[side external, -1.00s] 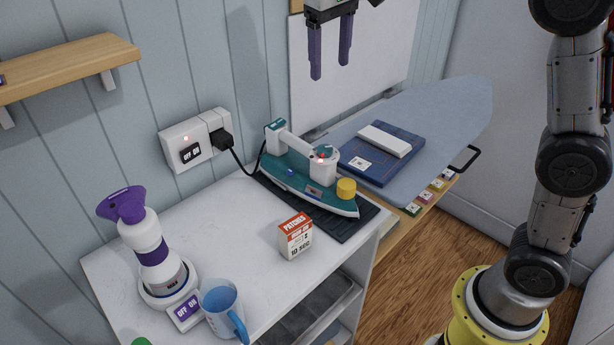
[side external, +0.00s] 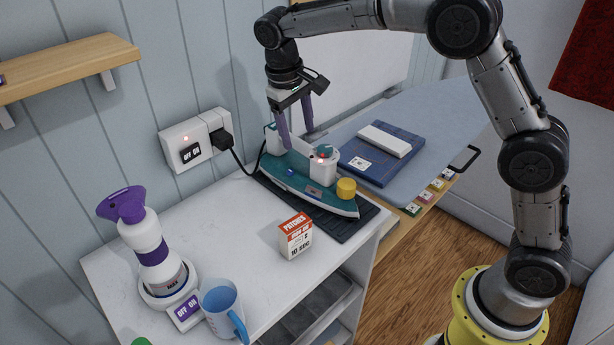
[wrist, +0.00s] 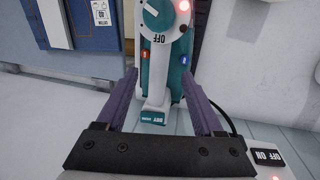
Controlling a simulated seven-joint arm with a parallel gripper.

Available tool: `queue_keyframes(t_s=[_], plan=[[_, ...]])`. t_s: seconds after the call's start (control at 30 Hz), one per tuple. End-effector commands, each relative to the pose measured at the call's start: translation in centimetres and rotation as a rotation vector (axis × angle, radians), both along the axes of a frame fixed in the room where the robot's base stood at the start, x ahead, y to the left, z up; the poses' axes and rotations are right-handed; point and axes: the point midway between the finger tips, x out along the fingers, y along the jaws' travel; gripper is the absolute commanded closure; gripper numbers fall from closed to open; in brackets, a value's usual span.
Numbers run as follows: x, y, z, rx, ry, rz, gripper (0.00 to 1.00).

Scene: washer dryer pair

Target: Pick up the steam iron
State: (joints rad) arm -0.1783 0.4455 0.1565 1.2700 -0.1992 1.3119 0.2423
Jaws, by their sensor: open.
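The steam iron (side external: 300,182) is teal and white with a yellow knob at its front. It rests on a dark ribbed mat (side external: 356,228) on the white counter. My gripper (side external: 297,140) is open, pointing down, with its purple fingers at the iron's handle height. In the wrist view the iron (wrist: 157,55) lies lengthwise, its handle end between and just beyond my two spread fingers (wrist: 162,95). The side view does not show clearly whether either finger touches the handle.
A patches box (side external: 296,236), a blue mug (side external: 221,308) and a purple-white steamer (side external: 155,255) stand on the counter (side external: 225,235). A cord runs from the iron to the wall socket (side external: 195,140). An ironing board (side external: 440,110) holding a blue folded cloth (side external: 372,168) is behind.

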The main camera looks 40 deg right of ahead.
Motion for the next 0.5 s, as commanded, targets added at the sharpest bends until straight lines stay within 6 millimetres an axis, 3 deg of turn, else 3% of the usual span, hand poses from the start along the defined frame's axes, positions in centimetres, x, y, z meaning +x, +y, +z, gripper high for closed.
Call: queue_keyframes(t_s=[0.5], plan=[[-0.2, -1.2, -5.2, -0.001, 0.000, -0.001, 0.31]])
